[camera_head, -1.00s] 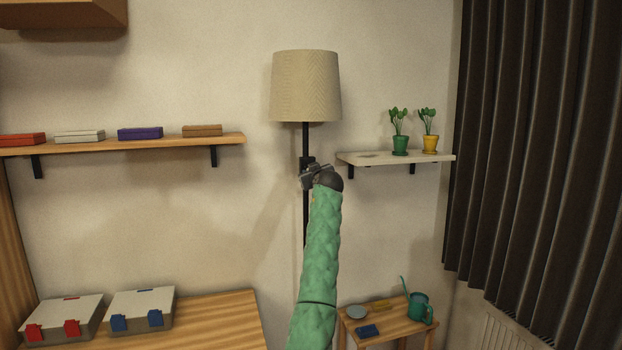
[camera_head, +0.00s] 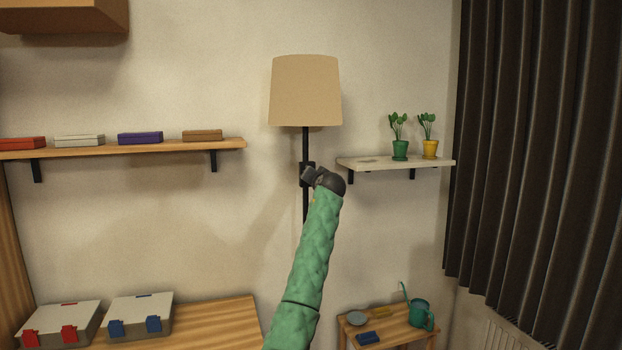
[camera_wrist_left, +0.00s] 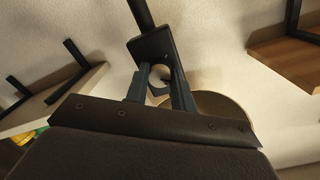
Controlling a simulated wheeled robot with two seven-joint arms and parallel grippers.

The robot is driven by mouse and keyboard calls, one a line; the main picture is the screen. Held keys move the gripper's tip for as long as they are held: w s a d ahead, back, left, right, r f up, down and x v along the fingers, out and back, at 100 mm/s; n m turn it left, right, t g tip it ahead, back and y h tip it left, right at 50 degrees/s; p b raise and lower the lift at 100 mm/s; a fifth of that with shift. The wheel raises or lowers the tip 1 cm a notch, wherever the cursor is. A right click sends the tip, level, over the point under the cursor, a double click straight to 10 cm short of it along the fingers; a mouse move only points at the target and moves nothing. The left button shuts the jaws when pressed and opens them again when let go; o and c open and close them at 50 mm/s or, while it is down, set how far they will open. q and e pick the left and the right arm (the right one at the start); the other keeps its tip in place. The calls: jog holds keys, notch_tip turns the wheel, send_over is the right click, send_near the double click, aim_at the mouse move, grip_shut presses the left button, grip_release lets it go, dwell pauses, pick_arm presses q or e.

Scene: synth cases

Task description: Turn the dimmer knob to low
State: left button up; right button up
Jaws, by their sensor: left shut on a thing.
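A floor lamp has a tan shade (camera_head: 305,92) on a black pole (camera_head: 306,142), with a small dark control box (camera_head: 304,172) partway down. My left gripper (camera_head: 309,175) is at this box in the head view, coming from the lower right. In the left wrist view, the box (camera_wrist_left: 153,44) is close up on the pole, and my left gripper (camera_wrist_left: 160,88) has its two fingers at the box's face, shut on the dimmer knob. The knob is mostly hidden between the fingers, and its setting cannot be read. My right gripper is not in view.
A white shelf (camera_head: 382,162) with two potted plants stands close to the right of the gripper. A wooden shelf (camera_head: 110,149) with several flat boxes is on the left. A small table (camera_head: 390,325) with a watering can (camera_head: 421,313) is below right.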

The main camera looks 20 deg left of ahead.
pick_arm(q)
jog(key=shift+m, duration=1)
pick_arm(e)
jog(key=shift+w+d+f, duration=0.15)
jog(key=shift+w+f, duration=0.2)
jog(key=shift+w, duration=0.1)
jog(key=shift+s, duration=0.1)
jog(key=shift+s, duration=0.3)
pick_arm(q)
jog(key=o, duration=1)
jog(key=shift+d, duration=0.1)
